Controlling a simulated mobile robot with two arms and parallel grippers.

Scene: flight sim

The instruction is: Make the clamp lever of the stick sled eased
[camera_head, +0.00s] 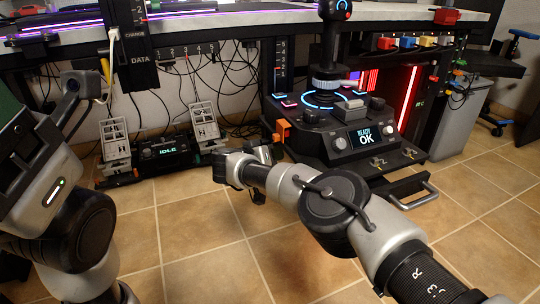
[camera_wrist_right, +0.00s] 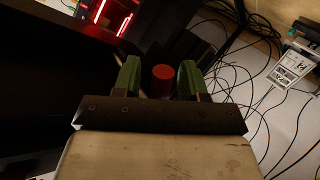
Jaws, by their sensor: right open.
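The stick sled (camera_head: 325,132) is the black unit under the desk, with a tall joystick (camera_head: 330,50) and a lit "READY OK" panel. An orange part (camera_head: 282,131) sits at its left side; I cannot tell whether it is the clamp lever. My right gripper (camera_head: 268,153) is low beside the sled's left side, its fingers partly hidden by its own body. In the right wrist view its green fingers (camera_wrist_right: 157,78) are open, with a red cylinder (camera_wrist_right: 163,80) showing between them, apart from both. The left gripper is out of view; only my left arm shows.
Pedals (camera_head: 203,122) and an "IDLE" box (camera_head: 163,150) stand on the floor at the left. Loose cables hang behind. A drawer handle (camera_head: 418,198) sticks out at the sled's lower right. The tiled floor in front is clear.

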